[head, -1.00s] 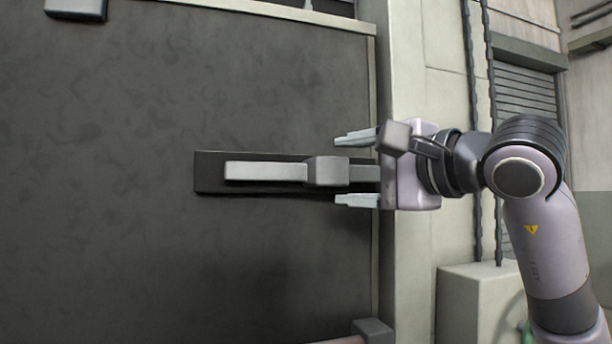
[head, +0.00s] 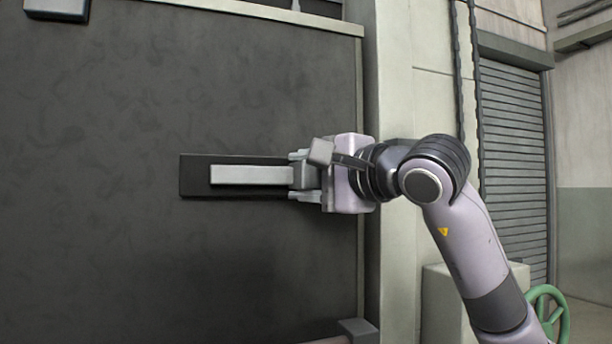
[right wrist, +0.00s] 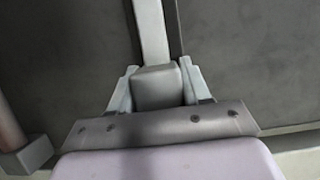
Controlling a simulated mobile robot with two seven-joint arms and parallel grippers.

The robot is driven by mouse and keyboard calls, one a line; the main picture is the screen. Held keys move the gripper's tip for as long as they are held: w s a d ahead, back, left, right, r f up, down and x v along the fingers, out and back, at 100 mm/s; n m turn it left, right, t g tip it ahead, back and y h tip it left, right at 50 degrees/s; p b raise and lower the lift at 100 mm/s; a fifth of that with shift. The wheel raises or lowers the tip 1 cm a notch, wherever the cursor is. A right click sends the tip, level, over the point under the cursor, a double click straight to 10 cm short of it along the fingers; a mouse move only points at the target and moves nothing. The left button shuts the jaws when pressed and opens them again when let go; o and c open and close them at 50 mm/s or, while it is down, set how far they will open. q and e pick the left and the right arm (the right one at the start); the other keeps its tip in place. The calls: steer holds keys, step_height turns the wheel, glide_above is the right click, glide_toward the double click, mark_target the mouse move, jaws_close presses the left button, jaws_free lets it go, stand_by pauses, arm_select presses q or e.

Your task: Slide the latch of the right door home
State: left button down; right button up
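The right door (head: 110,240) is a large dark panel. Its latch is a light grey bar (head: 245,175) lying level on a dark backing plate (head: 193,176), with a thicker grey block (head: 304,175) at its right part. My right gripper (head: 294,176) has come in from the right, with one finger above and one below the block. In the right wrist view the fingers lie against both sides of the block (right wrist: 157,88), and the bar runs away beyond it. The palm hides the right end of the latch. My left gripper is not in view.
A pale door post (head: 395,80) stands right of the door, behind my right arm. A grey bracket (head: 357,330) sits low at the door's right edge. A pale box and a green handwheel (head: 547,312) are at lower right, below a shutter (head: 513,150).

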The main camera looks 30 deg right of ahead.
steer(key=d, duration=0.2)
steer(key=s+d, duration=0.1)
steer(key=d, duration=0.3)
steer(key=shift+s+d+b, duration=0.3)
jaws_close()
steer(key=o, duration=0.9)
jaws_free()
steer(key=o, duration=0.3)
steer(key=shift+d, duration=0.1)
